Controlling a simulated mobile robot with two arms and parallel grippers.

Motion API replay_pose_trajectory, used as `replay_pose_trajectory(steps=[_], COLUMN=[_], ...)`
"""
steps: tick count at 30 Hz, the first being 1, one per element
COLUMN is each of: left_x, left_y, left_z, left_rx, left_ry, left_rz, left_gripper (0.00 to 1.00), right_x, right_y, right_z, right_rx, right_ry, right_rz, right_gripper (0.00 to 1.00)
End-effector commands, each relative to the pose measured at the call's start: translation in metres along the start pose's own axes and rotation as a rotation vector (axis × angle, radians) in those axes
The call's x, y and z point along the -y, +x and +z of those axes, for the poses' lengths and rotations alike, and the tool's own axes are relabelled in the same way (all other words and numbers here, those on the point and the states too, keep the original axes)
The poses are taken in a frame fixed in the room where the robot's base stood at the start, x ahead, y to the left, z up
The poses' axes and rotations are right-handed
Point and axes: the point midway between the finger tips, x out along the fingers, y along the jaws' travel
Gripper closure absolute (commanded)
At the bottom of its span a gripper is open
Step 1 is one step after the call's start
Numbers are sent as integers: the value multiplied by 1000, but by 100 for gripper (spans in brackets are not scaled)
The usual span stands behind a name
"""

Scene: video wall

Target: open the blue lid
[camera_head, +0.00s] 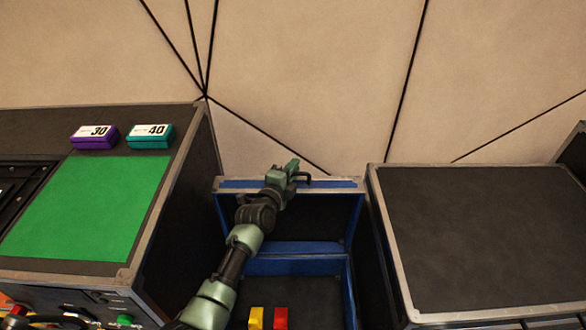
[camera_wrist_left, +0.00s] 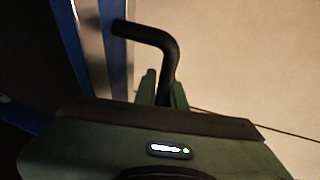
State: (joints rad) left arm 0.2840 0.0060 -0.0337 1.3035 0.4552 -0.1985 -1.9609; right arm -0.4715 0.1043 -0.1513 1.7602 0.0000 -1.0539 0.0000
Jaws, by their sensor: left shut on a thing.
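The blue lid (camera_head: 338,184) stands raised, at a steep angle, at the back of a blue case between two dark cabinets. Its dark inner side faces me. My left gripper (camera_head: 291,169) is at the lid's top edge, shut on the black bent handle (camera_wrist_left: 150,38). In the left wrist view the lid's blue and metal edge (camera_wrist_left: 115,62) runs along the left of the handle. The fingers (camera_wrist_left: 162,88) are partly hidden by the gripper body. My right gripper is not in view.
A yellow block (camera_head: 256,317) and a red block (camera_head: 281,318) are in the open case (camera_head: 305,265). A cabinet with a green panel (camera_head: 85,205), a purple box (camera_head: 94,136) and a teal box (camera_head: 150,136) stands left. A bare-topped cabinet (camera_head: 490,235) stands right.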

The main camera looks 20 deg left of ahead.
Motion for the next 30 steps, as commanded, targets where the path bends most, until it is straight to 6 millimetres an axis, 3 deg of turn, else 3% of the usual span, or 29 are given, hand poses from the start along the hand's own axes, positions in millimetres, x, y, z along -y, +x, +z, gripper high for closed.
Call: replay_pose_trajectory(steps=[14, 17, 24, 30], left_x=[-2, -4, -12, -12], left_y=[-1, -11, -56, -67], left_z=[-1, -4, -23, -28], left_rx=[-1, 2, 2, 0], left_ry=[1, 12, 57, 70], left_rz=[2, -16, -125, -162], left_gripper=[100, 100, 100, 100], right_x=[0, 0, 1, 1], right_y=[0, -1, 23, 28], right_z=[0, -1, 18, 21], right_rx=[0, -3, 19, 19], right_ry=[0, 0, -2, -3], right_rz=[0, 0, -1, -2], right_gripper=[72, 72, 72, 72])
